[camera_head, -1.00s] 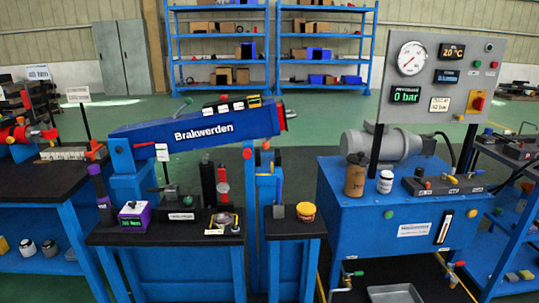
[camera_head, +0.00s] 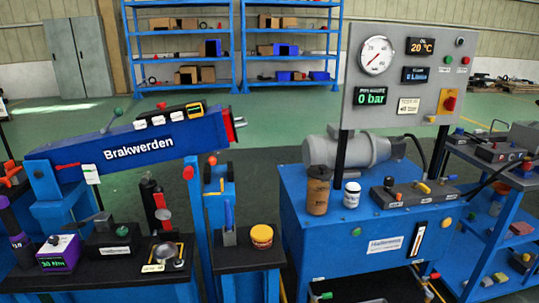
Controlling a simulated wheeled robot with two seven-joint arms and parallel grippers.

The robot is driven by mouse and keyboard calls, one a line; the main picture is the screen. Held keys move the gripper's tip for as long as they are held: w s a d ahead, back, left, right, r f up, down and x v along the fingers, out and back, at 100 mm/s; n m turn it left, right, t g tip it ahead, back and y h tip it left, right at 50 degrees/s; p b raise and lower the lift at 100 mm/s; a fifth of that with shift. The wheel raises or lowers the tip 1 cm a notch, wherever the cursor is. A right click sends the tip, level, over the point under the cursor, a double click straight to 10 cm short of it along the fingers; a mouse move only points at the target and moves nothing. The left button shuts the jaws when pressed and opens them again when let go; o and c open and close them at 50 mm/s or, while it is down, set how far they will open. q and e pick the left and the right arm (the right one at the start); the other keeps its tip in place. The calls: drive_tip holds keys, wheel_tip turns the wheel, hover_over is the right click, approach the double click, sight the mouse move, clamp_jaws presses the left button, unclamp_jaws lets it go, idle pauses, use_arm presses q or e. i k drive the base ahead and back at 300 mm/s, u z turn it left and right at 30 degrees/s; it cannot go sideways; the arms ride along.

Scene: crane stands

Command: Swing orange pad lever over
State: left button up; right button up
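A dark valve block (camera_head: 415,193) lies on top of the blue hydraulic unit (camera_head: 375,235). White labels run along the block's front. I cannot tell for sure which part is the orange pad lever. Neither of my grippers is in view.
A brown canister (camera_head: 317,190) and a white jar (camera_head: 352,195) stand left of the block. A grey motor (camera_head: 350,152) and a gauge panel (camera_head: 408,75) reading 0 bar stand behind. A blue crane boom (camera_head: 135,145) and black-topped benches are on the left.

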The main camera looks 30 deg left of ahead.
sight(211, 161)
drive_tip(key=u, duration=0.15)
drive_tip(key=i, duration=1.15)
drive_tip(key=u, duration=0.75)
